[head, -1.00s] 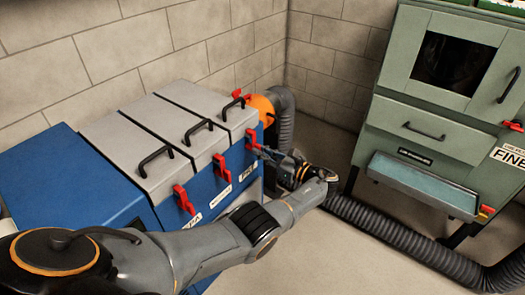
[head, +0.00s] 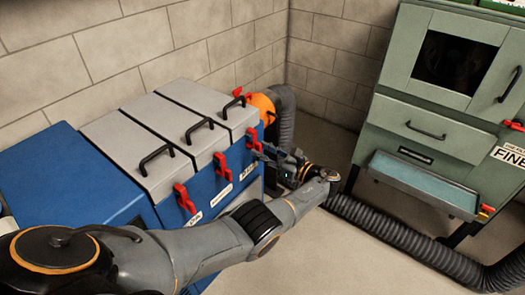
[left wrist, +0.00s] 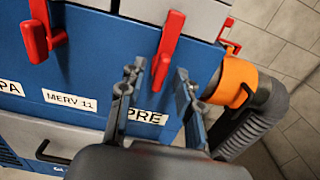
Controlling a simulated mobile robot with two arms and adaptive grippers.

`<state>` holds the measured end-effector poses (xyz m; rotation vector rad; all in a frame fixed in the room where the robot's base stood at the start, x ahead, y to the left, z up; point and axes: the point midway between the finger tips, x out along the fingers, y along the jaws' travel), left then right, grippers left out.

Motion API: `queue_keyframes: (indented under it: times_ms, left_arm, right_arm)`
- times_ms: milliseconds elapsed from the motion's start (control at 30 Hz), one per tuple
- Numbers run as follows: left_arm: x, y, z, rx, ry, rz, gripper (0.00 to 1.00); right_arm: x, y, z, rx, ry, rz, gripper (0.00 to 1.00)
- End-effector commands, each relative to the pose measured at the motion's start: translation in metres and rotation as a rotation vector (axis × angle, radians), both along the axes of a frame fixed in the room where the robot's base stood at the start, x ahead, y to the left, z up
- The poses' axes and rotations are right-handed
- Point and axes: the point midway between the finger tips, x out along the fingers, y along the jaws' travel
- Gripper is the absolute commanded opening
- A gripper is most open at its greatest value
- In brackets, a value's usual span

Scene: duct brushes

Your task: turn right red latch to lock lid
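The right red latch (head: 252,138) is on the front of the blue box, at the edge of the rightmost grey lid (head: 205,92). The lid lies closed, with a black handle on top. In the left wrist view the latch (left wrist: 167,50) hangs downward with a slight slant, its lower end between the two fingertips. My left gripper (head: 265,151) is just in front of this latch. In the left wrist view its fingers (left wrist: 156,80) are spread, with gaps visible beside the latch. My right gripper is not in view.
Two more red latches (head: 222,164) (head: 184,199) sit to the left on the box front. An orange duct collar (head: 262,106) and grey hose (head: 284,122) are close on the right.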

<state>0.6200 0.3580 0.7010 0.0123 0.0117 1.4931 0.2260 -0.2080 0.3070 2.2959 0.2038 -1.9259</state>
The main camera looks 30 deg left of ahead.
Motion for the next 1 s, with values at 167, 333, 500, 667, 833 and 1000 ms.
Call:
queue_keyframes:
  times_ms: [167,333,500,667,833,1000]
  left_arm:
    - [-0.001,-0.031,0.000,-0.002,0.002,-0.003,0.34]
    - [-0.003,-0.056,0.000,-0.001,0.002,-0.002,0.34]
    - [-0.005,-0.066,0.001,0.000,0.002,-0.001,0.34]
    - [-0.006,-0.069,0.000,0.001,0.001,0.001,0.34]
    - [-0.006,-0.069,0.000,0.000,0.001,0.001,0.34]
    - [-0.006,-0.068,0.000,0.000,0.001,0.001,0.34]
  right_arm:
    - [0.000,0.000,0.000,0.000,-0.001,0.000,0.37]
    - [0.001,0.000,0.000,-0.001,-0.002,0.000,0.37]
    - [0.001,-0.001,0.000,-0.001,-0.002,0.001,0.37]
    - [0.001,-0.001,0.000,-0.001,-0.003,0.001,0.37]
    - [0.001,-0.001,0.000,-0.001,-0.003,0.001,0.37]
    - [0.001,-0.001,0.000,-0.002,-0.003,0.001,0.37]
